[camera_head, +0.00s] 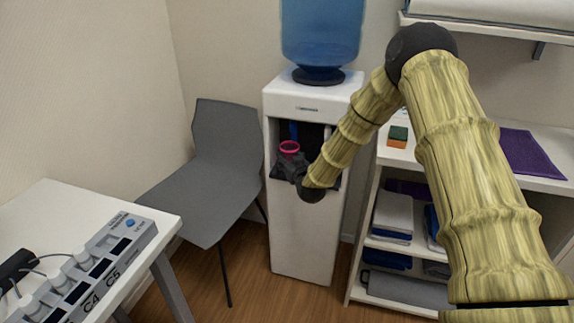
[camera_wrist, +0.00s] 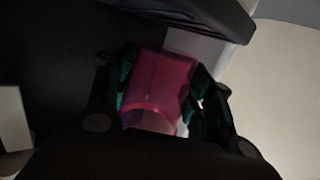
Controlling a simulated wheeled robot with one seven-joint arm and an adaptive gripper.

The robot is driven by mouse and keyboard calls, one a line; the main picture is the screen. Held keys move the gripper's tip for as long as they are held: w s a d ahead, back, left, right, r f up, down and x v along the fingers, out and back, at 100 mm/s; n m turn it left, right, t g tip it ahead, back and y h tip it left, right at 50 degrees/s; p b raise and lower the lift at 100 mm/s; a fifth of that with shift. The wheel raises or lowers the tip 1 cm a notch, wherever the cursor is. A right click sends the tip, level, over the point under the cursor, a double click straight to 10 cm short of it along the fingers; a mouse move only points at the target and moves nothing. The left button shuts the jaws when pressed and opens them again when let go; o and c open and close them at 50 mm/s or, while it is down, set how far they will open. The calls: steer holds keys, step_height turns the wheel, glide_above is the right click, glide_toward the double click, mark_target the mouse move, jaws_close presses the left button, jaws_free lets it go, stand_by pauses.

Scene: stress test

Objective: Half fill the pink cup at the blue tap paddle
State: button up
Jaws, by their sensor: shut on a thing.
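The pink cup (camera_head: 289,148) is in the recess of the white water dispenser (camera_head: 303,230). In the wrist view the pink cup (camera_wrist: 163,85) is translucent and sits between the gripper's fingers. My gripper (camera_head: 288,165) is shut on the cup and holds it inside the recess; in the wrist view its fingertips (camera_wrist: 160,88) flank the cup. A blue tap paddle (camera_head: 293,130) shows partly, just above the cup in the head view. Whether the cup touches the paddle I cannot tell. The water level in the cup is not visible.
A blue water bottle (camera_head: 322,30) stands on top of the dispenser. A grey chair (camera_head: 222,150) stands to its left. A white shelf (camera_head: 545,172) with folded cloths and a sponge (camera_head: 398,136) is close on the right. A white table (camera_head: 50,215) is at the lower left.

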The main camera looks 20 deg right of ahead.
steer(key=shift+w+d, duration=0.5)
steer(key=shift+w, duration=0.15)
steer(key=shift+w+d+b, duration=0.2)
steer(key=shift+w+d, duration=0.15)
steer(key=shift+w, duration=0.2)
steer(key=shift+w+d+b, duration=0.2)
steer(key=shift+w+d, duration=0.1)
steer(key=shift+w, duration=0.2)
stand_by(1.1)
stand_by(1.5)
steer(key=shift+s+a+p, duration=0.35)
steer(key=shift+s+a, duration=0.35)
steer(key=shift+s, duration=0.35)
steer(key=shift+s+a+p, duration=0.3)
steer(key=shift+s+a, duration=0.4)
steer(key=shift+s, duration=0.3)
steer(key=s+a+p, duration=0.1)
steer(key=s+a, duration=0.4)
steer(key=s, duration=0.3)
steer(key=shift+s+a+p, duration=0.2)
steer(key=shift+a+p, duration=0.1)
steer(key=shift+p, duration=0.05)
stand_by(0.6)
